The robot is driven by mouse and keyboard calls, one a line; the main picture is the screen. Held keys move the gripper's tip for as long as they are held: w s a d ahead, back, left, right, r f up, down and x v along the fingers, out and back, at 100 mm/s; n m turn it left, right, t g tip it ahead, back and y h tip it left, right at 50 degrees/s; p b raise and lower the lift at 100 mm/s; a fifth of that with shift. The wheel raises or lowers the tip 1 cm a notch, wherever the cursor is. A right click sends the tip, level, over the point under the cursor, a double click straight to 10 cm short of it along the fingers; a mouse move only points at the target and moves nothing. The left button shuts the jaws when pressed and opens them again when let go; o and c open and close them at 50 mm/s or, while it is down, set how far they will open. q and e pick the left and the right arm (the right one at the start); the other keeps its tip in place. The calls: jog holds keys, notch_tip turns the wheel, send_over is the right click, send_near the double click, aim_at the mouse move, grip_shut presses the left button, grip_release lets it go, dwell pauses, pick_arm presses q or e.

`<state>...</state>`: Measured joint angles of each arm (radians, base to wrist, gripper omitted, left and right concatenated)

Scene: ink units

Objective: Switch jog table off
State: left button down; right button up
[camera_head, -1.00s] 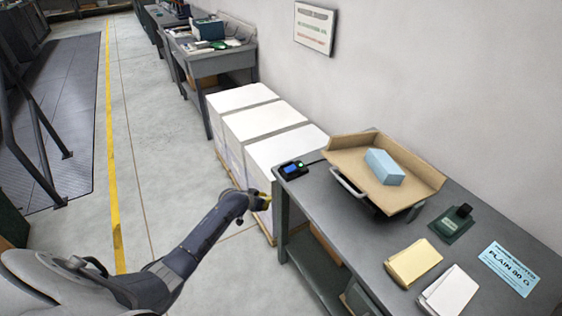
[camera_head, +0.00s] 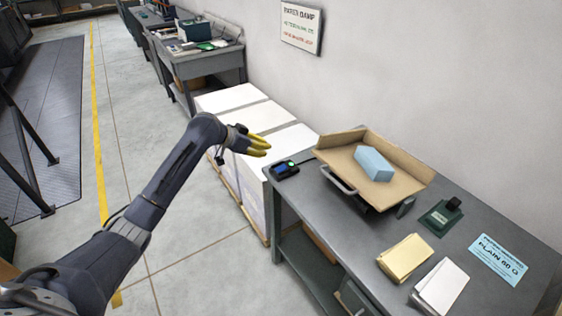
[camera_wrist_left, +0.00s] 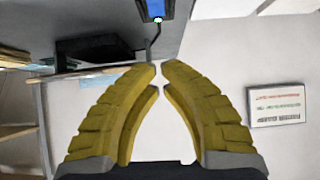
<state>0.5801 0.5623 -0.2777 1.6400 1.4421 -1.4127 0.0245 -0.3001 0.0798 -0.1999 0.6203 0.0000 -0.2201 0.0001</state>
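The jog table (camera_head: 335,160) is a tan tilted tray on a dark base, standing on the grey bench with a light blue paper block (camera_head: 374,163) in it. A small black control box (camera_head: 284,170) with a blue screen and a green light sits at the bench's near left corner, cabled toward the jog table. Its lit screen also shows at the top of the left wrist view (camera_wrist_left: 156,8). My left gripper (camera_head: 268,147) has yellow fingers, their tips nearly together and empty. It is above the white stacks, left of the box and apart from it. My right gripper is not in view.
The grey bench (camera_head: 345,236) also holds a dark green stamp-like item (camera_head: 440,216), cream paper (camera_head: 405,258), white paper (camera_head: 440,287) and a blue label sheet (camera_head: 498,259). White paper stacks (camera_head: 257,117) stand left of the bench. A sign (camera_head: 301,26) hangs on the wall.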

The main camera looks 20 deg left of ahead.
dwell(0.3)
pick_arm(q)
send_over(283, 167)
jog(key=f, duration=0.6)
jog(key=shift+s+a, duration=0.2)
jog(key=shift+a, duration=0.05)
jog(key=f, duration=0.2)
jog(key=shift+w+d+f, duration=0.15)
jog(key=shift+w+f, duration=0.1)
jog(key=shift+f, duration=0.8)
jog(key=shift+w+d+f, duration=0.1)
jog(key=shift+w+d+f+g+y, duration=0.1)
jog(key=shift+w+f+g+y, duration=0.15)
jog(key=shift+f+g, duration=0.25)
jog(key=shift+s, duration=0.15)
